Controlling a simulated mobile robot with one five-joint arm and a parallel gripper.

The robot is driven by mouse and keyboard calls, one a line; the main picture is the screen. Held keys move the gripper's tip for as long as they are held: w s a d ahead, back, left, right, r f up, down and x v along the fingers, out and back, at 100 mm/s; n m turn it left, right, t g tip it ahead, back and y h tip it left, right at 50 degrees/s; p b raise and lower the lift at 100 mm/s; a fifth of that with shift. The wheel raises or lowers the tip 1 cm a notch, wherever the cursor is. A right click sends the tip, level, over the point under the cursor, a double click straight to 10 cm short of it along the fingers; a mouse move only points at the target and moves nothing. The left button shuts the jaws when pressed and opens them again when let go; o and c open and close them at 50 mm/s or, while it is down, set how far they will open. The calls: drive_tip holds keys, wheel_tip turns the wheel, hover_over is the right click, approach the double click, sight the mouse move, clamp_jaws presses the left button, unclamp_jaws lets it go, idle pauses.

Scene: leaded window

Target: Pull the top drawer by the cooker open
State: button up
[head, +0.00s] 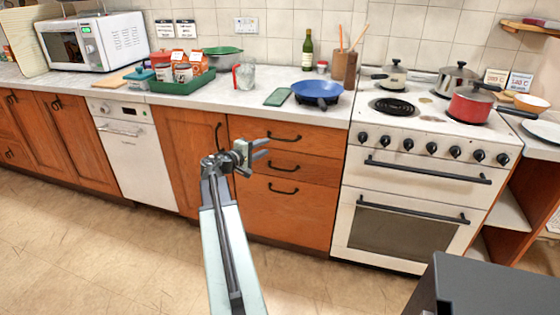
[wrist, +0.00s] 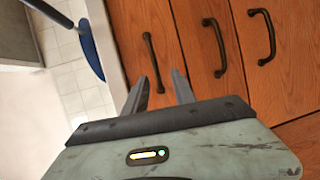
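The top drawer (head: 312,139) by the cooker is an orange-brown wooden front under the counter, shut flush. Its dark bar handle (head: 284,138) is in clear view; in the wrist view the handle (wrist: 149,58) is the one nearest the counter edge. My gripper (head: 265,148) is open and empty, in front of the drawers, just left of and slightly below the top handle in the head view. In the wrist view my gripper's fingertips (wrist: 161,76) lie either side of the line of that handle. I cannot tell how far they are from it.
Two more shut drawers lie below, with a middle handle (head: 284,167) and a lower handle (head: 283,189). The white cooker (head: 410,175) stands right. A blue pan (head: 317,90) sits on the counter (head: 225,95) above. The floor (head: 110,245) before the cupboards is clear.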

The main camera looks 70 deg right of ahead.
sight(280, 140)
drive_tip(key=x, duration=0.6)
drive_tip(key=s+x, duration=0.1)
drive_tip(key=x, duration=0.2)
drive_tip(key=shift+s+d+r+b, duration=0.1)
drive_tip(key=shift+r+b, duration=0.2)
drive_tip(key=shift+r, duration=0.05)
clamp_jaws()
idle(1.0)
